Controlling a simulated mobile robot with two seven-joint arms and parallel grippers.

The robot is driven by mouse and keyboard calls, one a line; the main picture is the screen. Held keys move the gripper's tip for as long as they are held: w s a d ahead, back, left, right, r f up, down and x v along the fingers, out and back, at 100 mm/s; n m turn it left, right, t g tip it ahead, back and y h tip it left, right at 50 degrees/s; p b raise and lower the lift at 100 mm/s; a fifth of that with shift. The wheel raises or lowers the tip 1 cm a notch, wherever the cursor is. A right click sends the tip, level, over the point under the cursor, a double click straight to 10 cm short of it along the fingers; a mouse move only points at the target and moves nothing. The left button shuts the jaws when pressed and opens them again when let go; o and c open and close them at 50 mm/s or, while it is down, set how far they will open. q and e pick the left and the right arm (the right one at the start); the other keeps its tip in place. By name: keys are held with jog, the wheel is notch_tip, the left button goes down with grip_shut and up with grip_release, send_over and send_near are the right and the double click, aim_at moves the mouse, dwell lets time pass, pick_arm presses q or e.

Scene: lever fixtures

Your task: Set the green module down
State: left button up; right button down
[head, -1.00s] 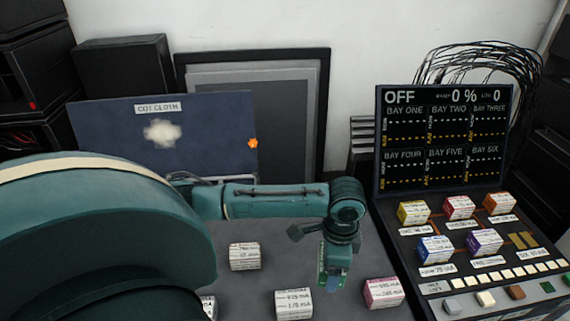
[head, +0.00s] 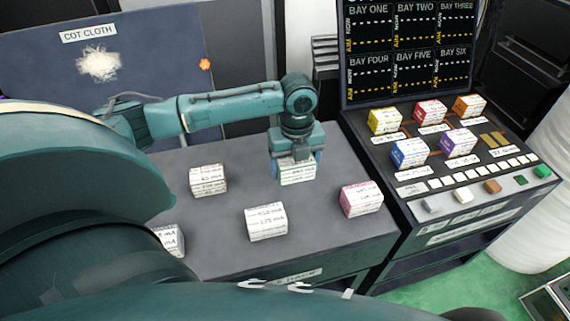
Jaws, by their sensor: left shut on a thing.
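The green module (head: 297,174) is a small white-labelled block with a green edge, at the back right of the grey table (head: 225,234). My left gripper (head: 296,165) points down over it, with a finger on each side, and is shut on it. The module is at or just above the table top; I cannot tell whether its underside touches. My right gripper is not in view.
Other modules stand on the table: a brownish one (head: 208,180), a white one (head: 266,222), a pink one (head: 361,199) and one at the front left (head: 170,240). The console (head: 425,192) at right holds several coloured modules below a dark bay screen (head: 408,52).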

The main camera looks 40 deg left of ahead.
aim_at(294, 191)
pick_arm(q)
notch_tip(294, 191, down, 6)
jog(key=shift+f+b, duration=0.1)
jog(key=shift+b, duration=0.6)
jog(key=shift+f, duration=0.25)
jog(key=o, duration=1.1)
jog(key=shift+c, duration=0.2)
